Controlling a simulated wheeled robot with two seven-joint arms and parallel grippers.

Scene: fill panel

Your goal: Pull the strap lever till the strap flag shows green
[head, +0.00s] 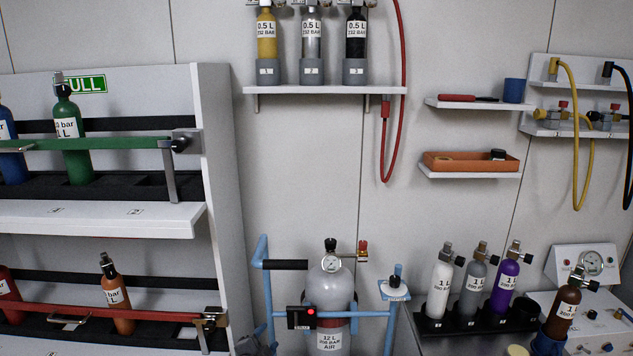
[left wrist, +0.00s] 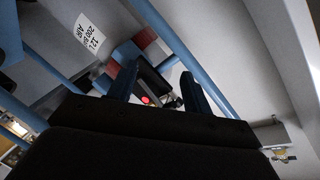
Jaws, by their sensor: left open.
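The grey gas cylinder (head: 330,284) stands upright in a blue tube frame (head: 267,300), with a red strap (head: 327,300) around it. A black strap box (head: 295,318) sits on the frame's crossbar at the cylinder's left. Its small flag (head: 311,312) shows red; it also shows red in the left wrist view (left wrist: 146,100). A dark bar that looks like the strap lever (left wrist: 153,78) lies between and beyond my left fingertips. My left gripper (left wrist: 158,82) is open and empty. In the head view it (head: 258,342) is low, left of the strap box, partly cut off.
A white rack (head: 222,200) with small bottles stands close at the left. A bench (head: 450,335) with several bottles stands at the right. A blue post with a white-and-black knob (head: 397,290) is right of the cylinder. A frame tube (left wrist: 180,50) passes near my left fingers.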

